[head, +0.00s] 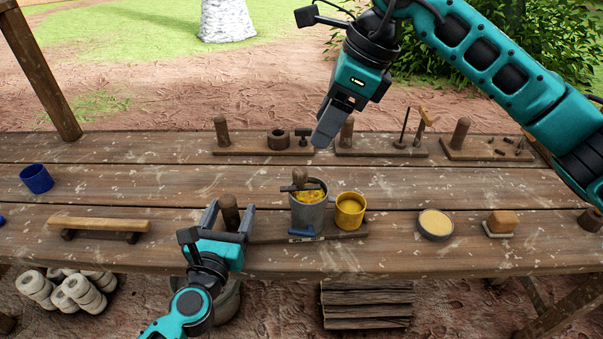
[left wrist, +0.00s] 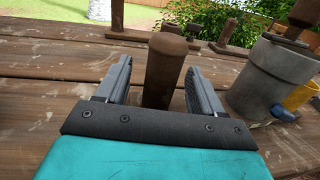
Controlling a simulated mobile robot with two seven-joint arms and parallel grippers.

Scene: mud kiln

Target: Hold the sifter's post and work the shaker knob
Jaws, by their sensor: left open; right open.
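The sifter's brown wooden post (head: 229,213) stands upright at the left end of a wooden base board (head: 268,238). My left gripper (head: 228,211) is open with a finger on each side of the post. In the left wrist view the post (left wrist: 165,68) stands between the spread fingers, with gaps showing on both sides. The grey sifter can (head: 308,213) stands on the board to the right, with yellow material inside and a dark wooden knob (head: 300,178) on a crossbar on top. My right gripper (head: 325,134) is open, raised above the table behind the sifter, touching nothing.
A yellow cup (head: 350,211) stands right of the can, and a blue handle (head: 302,232) lies in front. Further right are a round dish (head: 435,225) and a brown block (head: 502,222). A wooden rail (head: 98,224) and blue cup (head: 37,179) are left. Boards with posts line the back.

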